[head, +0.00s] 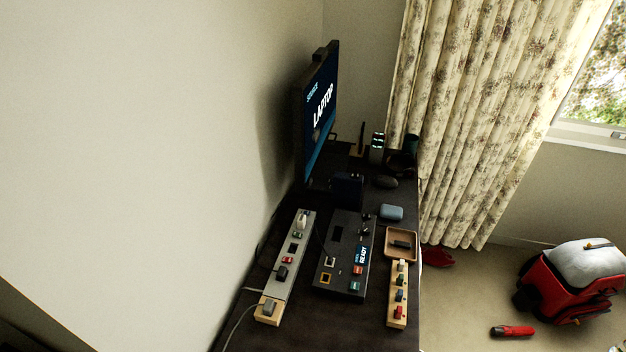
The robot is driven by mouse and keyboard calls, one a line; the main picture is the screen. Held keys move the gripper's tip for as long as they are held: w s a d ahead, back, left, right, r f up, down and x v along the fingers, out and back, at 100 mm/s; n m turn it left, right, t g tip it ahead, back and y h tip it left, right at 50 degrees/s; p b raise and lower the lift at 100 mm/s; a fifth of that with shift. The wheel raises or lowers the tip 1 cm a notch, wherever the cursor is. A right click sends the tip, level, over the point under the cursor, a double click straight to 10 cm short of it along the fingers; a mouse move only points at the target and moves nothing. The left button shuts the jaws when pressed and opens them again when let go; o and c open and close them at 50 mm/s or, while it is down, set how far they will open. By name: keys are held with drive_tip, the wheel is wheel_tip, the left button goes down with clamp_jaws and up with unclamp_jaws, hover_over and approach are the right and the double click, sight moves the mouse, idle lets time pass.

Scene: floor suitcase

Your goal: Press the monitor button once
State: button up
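A monitor (318,120) stands at the far end of a dark desk (375,335), seen at a steep angle. Its lit screen reads "SOURCE LAPTOP". A dark control box (334,235) lies on the desk in front of it, with a small lit display (362,255) reading "READY". Red and green buttons (356,279) and small outlined squares show on the box's near half. Any labels are too small to read, so I cannot tell which button is the monitor's. My gripper is not in view.
A power strip (294,252) with plugs and cables lies left of the box. A red suitcase (532,290) and red object (512,331) are on the floor.

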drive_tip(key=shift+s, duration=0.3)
